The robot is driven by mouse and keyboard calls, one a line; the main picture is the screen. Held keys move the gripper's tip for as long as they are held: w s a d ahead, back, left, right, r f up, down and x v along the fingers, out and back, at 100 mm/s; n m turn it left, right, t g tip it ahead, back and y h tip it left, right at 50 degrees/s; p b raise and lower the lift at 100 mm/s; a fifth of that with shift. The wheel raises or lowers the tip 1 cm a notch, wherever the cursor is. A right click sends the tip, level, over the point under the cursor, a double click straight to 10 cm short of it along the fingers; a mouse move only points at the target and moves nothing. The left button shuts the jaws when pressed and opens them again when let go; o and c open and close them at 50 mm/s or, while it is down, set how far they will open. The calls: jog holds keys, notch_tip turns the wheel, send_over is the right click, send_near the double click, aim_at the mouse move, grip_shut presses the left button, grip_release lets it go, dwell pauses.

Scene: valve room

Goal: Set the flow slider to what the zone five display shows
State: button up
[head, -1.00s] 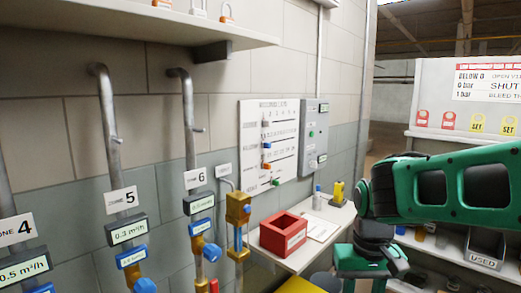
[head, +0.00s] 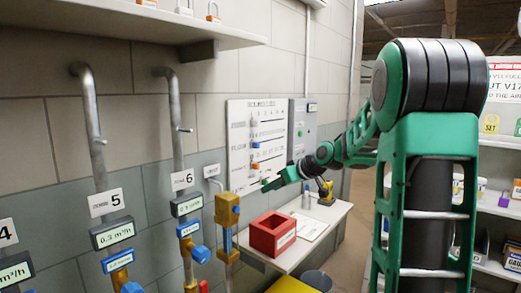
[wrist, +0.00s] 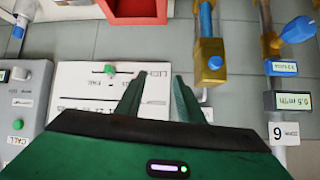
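The zone five display (head: 112,234) hangs on the pipe under the 5 label; its small text looks like 0.2 or 0.3 m³/h. The white slider board (head: 240,130) is on the far wall, with blue, orange and green knobs on scale lines. My gripper (head: 270,185) is in front of the board's lower part. In the wrist view my gripper (wrist: 158,98) is open and empty, with a green knob (wrist: 110,68) beyond and left of the fingers.
A grey control box (head: 301,130) is right of the board. A red bin (head: 272,240) stands on the shelf (head: 328,215) below, with a yellow-black tool (head: 325,190). A brass valve (head: 227,208) and the zone 6 display (head: 186,205) are to the left.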

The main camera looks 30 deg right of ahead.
jog(key=w+d+r+n+t+y, duration=0.1)
jog(key=w+d+r+t+y, duration=0.1)
jog(key=w+d+r+t, duration=0.3)
jog(key=n+t+y, duration=0.1)
jog(key=t, duration=0.1)
send_near(259, 146)
jog(key=x, duration=0.9)
jog(key=shift+w, duration=0.3)
grip_shut()
